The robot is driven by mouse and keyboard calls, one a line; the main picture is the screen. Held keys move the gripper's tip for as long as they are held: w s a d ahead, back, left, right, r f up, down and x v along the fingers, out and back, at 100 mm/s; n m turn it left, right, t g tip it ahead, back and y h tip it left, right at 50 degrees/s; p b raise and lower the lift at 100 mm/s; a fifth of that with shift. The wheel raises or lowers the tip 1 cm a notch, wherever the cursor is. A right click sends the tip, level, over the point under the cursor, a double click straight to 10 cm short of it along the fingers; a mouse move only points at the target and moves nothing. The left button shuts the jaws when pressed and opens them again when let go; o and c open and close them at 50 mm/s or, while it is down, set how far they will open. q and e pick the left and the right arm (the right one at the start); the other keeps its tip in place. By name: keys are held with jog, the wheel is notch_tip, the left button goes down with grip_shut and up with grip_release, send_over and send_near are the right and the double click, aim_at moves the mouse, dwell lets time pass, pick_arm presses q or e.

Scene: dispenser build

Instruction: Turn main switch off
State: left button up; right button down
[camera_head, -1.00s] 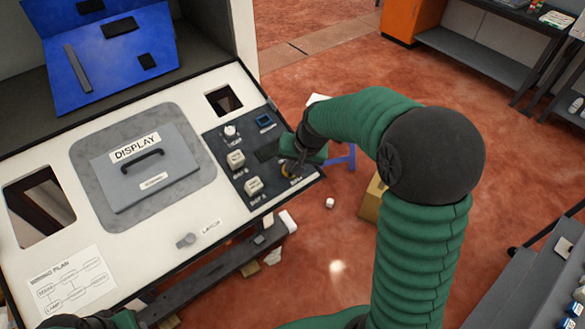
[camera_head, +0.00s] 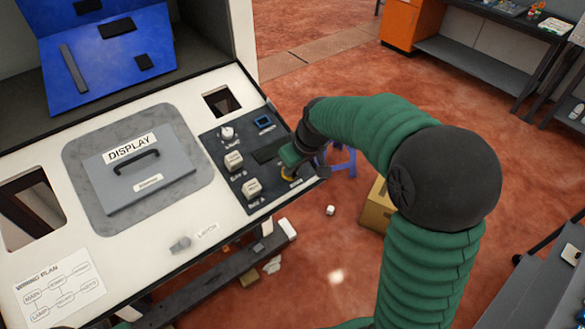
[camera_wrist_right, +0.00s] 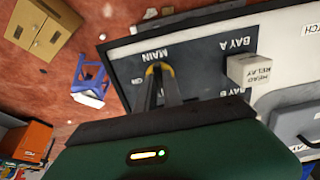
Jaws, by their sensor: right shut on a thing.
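The main switch, with a yellow ring (camera_head: 288,173), sits at the right edge of the dark control panel (camera_head: 208,139). In the wrist view it shows beside the word MAIN, with the yellow part (camera_wrist_right: 156,69) at the fingertips. My right gripper (camera_head: 291,163) is shut on the main switch; its fingers (camera_wrist_right: 158,75) reach down onto it in the wrist view. The fingers cover most of the switch, so its exact setting cannot be told. My left gripper is not in view; only a bit of green arm shows at the bottom left edge.
A knob (camera_head: 227,132) and blue-edged socket (camera_head: 264,122) are near. The display cover (camera_head: 150,160) lies left. A cardboard box (camera_head: 377,207) stands on the floor.

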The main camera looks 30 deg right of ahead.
jog(key=shift+w+d+r, duration=0.1)
jog(key=shift+w+r, duration=0.05)
jog(key=shift+r, duration=0.1)
jog(key=c, duration=1.9)
grip_release()
jog(key=o, duration=0.4)
jog(key=shift+f, duration=0.15)
jog(key=b+v, duration=0.1)
jog(key=v, duration=1.5)
jog(key=shift+r+b, duration=0.35)
jog(key=shift+s, duration=0.2)
